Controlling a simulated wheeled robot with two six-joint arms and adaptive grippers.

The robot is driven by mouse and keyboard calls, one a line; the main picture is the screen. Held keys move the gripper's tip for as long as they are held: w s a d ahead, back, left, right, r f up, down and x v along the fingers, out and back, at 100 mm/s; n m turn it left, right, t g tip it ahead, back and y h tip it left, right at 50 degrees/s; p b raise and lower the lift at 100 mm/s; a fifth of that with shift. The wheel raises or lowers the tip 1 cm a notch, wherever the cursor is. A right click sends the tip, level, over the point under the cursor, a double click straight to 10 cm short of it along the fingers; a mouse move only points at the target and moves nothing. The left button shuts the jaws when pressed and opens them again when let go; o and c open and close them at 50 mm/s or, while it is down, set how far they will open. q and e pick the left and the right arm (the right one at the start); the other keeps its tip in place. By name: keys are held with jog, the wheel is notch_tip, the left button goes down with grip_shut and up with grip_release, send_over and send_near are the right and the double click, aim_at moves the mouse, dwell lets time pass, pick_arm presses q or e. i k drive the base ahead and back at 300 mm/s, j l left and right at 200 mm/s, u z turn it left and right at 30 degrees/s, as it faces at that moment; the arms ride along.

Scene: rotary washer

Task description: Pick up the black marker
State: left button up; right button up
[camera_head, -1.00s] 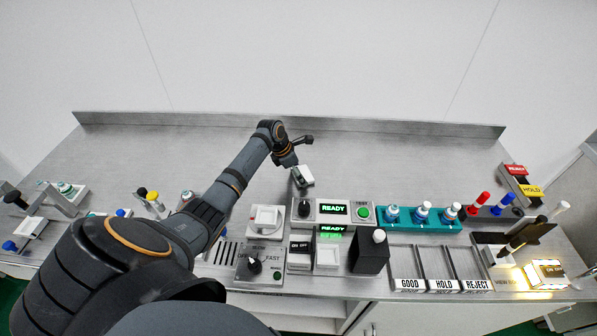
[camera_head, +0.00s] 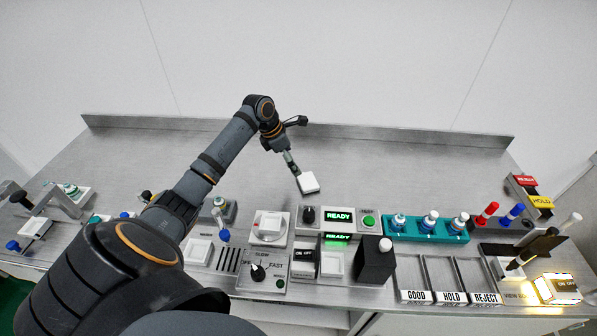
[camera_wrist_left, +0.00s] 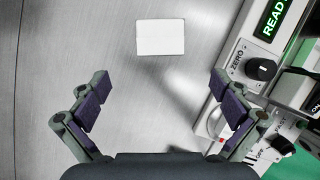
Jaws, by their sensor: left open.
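I cannot single out the black marker with certainty. A slanted, dark, pen-like item (camera_head: 524,259) stands at the right end of the bench in the head view, beside a dark upright panel. Another dark tip (camera_head: 146,197) shows at the left, mostly hidden behind my left arm. A red marker (camera_head: 487,212) and a blue marker (camera_head: 512,213) stand in a dark rack. My left gripper (camera_head: 296,172) is over the back middle of the bench, far from these. In the wrist view it (camera_wrist_left: 160,108) is open and empty. My right gripper is not seen.
A white square block (camera_head: 309,183) lies on the bench just beyond my left fingertips; it also shows in the wrist view (camera_wrist_left: 161,37). The READY device (camera_head: 338,216), a teal vial rack (camera_head: 430,235) and labelled trays (camera_head: 451,285) line the front.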

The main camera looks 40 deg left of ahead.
aim_at(531, 252)
jog(key=k+l, duration=1.2)
jog(key=k, duration=0.1)
